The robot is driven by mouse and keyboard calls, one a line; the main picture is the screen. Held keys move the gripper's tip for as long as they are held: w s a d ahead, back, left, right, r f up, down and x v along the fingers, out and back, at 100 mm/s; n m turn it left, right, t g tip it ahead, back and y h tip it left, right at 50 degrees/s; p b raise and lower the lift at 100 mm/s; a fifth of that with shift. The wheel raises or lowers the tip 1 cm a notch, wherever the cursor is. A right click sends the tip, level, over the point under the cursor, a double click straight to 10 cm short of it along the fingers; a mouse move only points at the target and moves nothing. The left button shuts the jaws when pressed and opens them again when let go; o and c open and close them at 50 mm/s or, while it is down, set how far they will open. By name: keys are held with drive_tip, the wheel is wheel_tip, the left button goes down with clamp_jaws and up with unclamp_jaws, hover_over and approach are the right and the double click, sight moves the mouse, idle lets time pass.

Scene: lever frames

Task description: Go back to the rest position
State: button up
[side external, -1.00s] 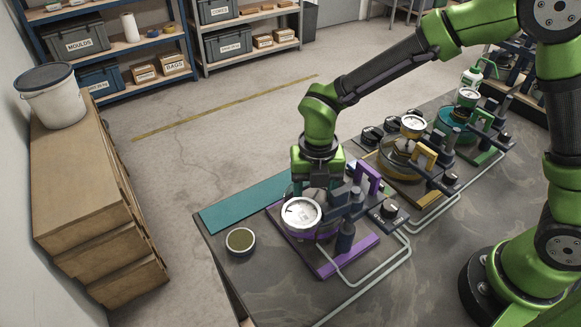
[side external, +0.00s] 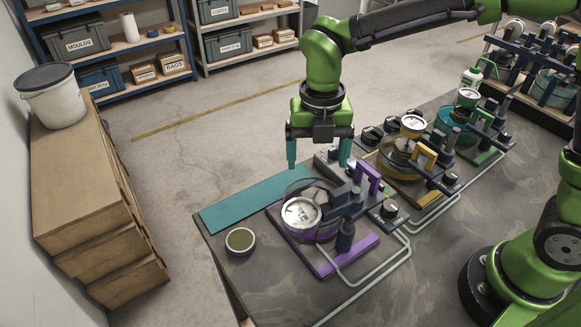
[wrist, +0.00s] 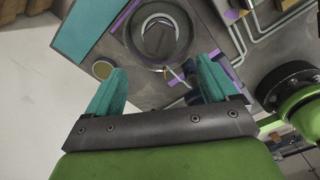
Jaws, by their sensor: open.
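My gripper (side external: 319,165) hangs above the table, behind and above the purple lever frame (side external: 330,265) in the side view. Its two teal fingers are spread apart with nothing between them; they also show in the wrist view (wrist: 158,92). The purple frame has a round clear pot, a white-faced gauge (side external: 301,213) and a purple handle (side external: 368,178). In the wrist view the round pot (wrist: 158,35) lies beyond the fingertips. My gripper is apart from the frame.
A yellow lever frame (side external: 405,188) and a green one (side external: 487,157) stand farther back on the table. A small round dish (side external: 240,241) sits near the table's left corner, by a teal mat (side external: 245,204). A wooden cabinet with a white bucket (side external: 52,100) stands left. Open floor lies between.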

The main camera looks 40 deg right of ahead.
wheel_tip(320, 180, up, 7)
idle(0.3)
drive_tip(key=s+d+r+m+t+y, duration=0.1)
drive_tip(key=s+d+m+t, duration=0.2)
drive_tip(key=m, duration=1.3)
drive_tip(key=s+d+m+t+y, duration=0.1)
drive_tip(key=s+d+m+t, duration=0.3)
drive_tip(key=s+d+m, duration=0.5)
drive_tip(key=shift+s+d+r+m, duration=0.3)
drive_tip(key=shift+d+m, duration=1.15)
drive_tip(key=shift+m, duration=2.85)
